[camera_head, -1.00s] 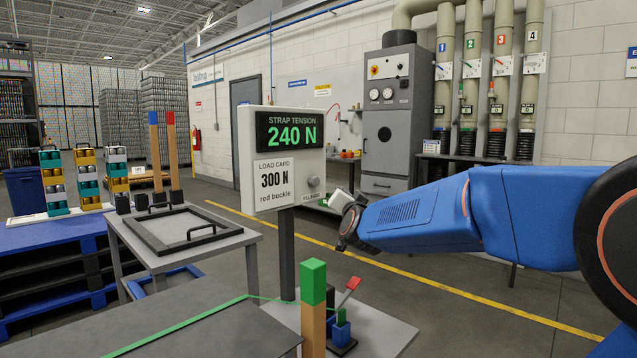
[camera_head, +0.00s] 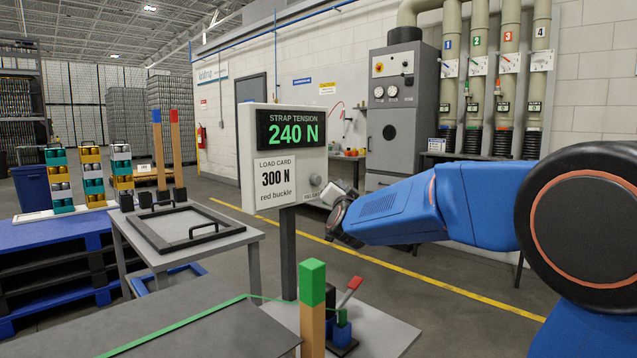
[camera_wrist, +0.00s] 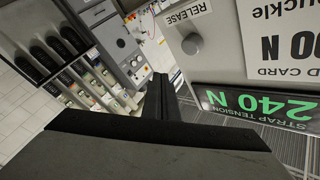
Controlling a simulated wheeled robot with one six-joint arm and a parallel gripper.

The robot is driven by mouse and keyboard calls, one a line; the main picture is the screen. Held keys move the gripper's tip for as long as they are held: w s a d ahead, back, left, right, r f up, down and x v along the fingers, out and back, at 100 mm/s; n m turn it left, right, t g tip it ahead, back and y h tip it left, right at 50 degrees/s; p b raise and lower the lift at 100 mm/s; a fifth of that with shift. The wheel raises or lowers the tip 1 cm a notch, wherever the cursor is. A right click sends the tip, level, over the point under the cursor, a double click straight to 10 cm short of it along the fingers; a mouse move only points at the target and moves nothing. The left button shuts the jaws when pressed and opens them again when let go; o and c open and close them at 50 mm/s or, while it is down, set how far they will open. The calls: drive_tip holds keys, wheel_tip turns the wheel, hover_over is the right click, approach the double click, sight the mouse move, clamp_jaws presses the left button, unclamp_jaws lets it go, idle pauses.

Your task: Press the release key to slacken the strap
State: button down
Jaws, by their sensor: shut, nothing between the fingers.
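The release key is a round grey button (camera_head: 315,181) at the lower right of the strap tension panel (camera_head: 326,165). In the wrist view the release key (camera_wrist: 192,44) is upside down, under its RELEASE label. The display (camera_head: 291,130) reads 240 N; the load card (camera_head: 276,181) reads 300 N, red buckle. My gripper (camera_wrist: 160,80) is shut and empty, its fingertips beside the key and apart from it in the wrist view. In the head view it is just right of the panel, partly hidden by my wrist. The green strap (camera_head: 200,318) runs across the grey table.
A green-topped post (camera_head: 312,290) and a red-handled buckle (camera_head: 349,292) stand below the panel. A black frame (camera_head: 187,228) lies on a grey side table. A grey cabinet (camera_head: 398,110) and several pipes stand behind my arm. Open floor lies right of the panel.

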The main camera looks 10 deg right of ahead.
sight(320, 180)
drive_tip(key=w+a, duration=0.3)
drive_tip(key=w, duration=0.2)
drive_tip(key=shift+a, duration=0.3)
drive_tip(key=shift+w+a, duration=0.15)
idle(1.9)
drive_tip(key=shift+w+a, duration=0.15)
drive_tip(key=shift+w, duration=0.05)
drive_tip(key=shift+w+a, duration=0.5)
drive_tip(key=shift+w, duration=0.2)
idle(1.6)
idle(0.3)
drive_tip(key=shift+s+d, duration=0.75)
drive_tip(key=shift+s, duration=0.3)
drive_tip(key=shift+s+d, duration=0.1)
drive_tip(key=shift+s+d, duration=0.7)
drive_tip(key=shift+s, duration=0.3)
drive_tip(key=shift+s+d, duration=0.7)
drive_tip(key=shift+s, duration=0.25)
